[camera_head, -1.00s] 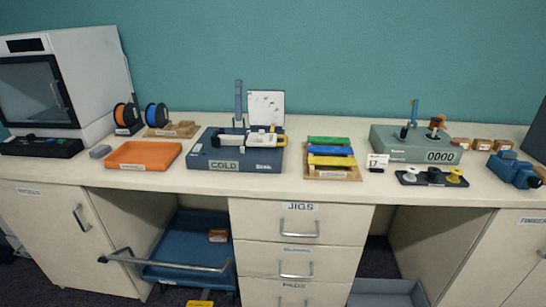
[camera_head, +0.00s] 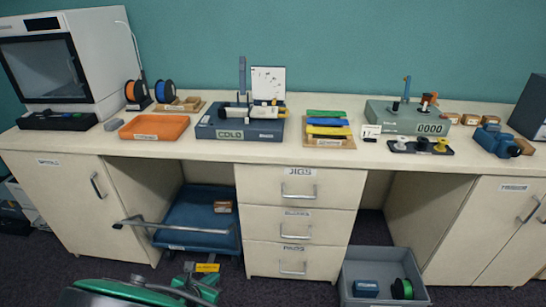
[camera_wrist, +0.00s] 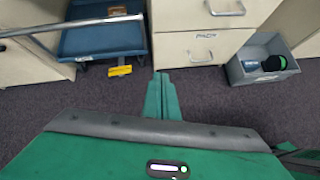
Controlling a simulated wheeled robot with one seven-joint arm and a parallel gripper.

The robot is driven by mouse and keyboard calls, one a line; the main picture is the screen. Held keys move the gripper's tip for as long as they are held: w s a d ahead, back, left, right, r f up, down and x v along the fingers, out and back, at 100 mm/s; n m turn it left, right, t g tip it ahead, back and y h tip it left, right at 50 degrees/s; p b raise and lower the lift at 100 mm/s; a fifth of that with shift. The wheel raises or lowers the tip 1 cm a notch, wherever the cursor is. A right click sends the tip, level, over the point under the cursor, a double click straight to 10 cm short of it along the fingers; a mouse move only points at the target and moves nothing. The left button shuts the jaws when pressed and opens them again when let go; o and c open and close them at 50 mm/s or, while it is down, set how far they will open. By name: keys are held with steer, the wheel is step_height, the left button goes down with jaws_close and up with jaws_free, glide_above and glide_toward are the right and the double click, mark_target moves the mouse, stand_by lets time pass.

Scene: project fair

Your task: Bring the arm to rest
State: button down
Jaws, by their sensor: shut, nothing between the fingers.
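My gripper (camera_wrist: 162,76) shows in the wrist view, with its two green fingers side by side and shut, nothing between them. It points out over the dark carpet, in front of the drawer unit and apart from it. In the head view, green and dark parts of my own body and arm show at the bottom left edge, in front of the cart and low below the worktop. The fingertips are hard to make out there.
A blue cart (camera_head: 196,216) with a metal handle stands under the worktop (camera_head: 225,152). A yellow object (camera_wrist: 120,71) is near it. A grey bin (camera_head: 384,272) holding a green-and-black spool (camera_head: 403,288) stands right of the drawers (camera_head: 300,222). Carpet (camera_wrist: 205,105) between is clear.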

steer(key=w+d+r+m+g+h, duration=0.1)
steer(key=w+d+r+m+g, duration=0.15)
steer(key=d+r+m, duration=0.6)
steer(key=w+d+r+m+g+h, duration=0.1)
steer(key=w+d+r+m+g, duration=0.2)
steer(key=d, duration=1)
steer(key=w+d+r+m+g, duration=0.1)
steer(key=w+d+r+m, duration=0.35)
steer(key=d+r, duration=0.5)
steer(key=s+d+r+m+g+y, duration=0.1)
steer(key=s+d+r+m, duration=0.25)
steer(key=d, duration=0.35)
steer(key=s+d+r+m+g, duration=0.1)
steer(key=s+d+r+m, duration=0.3)
steer(key=d, duration=0.4)
steer(key=s+d+r+m+g+y, duration=0.1)
steer(key=s+d+r+m, duration=0.1)
steer(key=s+d+m, duration=0.4)
steer(key=s+d+r+m+y, duration=0.1)
steer(key=s+d+m, duration=0.3)
steer(key=s, duration=0.4)
steer(key=s+d+r+m+y, duration=0.1)
steer(key=s+d+r+m, duration=0.2)
steer(key=s, duration=0.5)
steer(key=shift+s+d+r+m, duration=0.15)
steer(key=shift+d+r+m, duration=0.3)
steer(key=shift+m, duration=0.5)
steer(key=shift+d+f, duration=0.1)
steer(key=shift+f, duration=0.05)
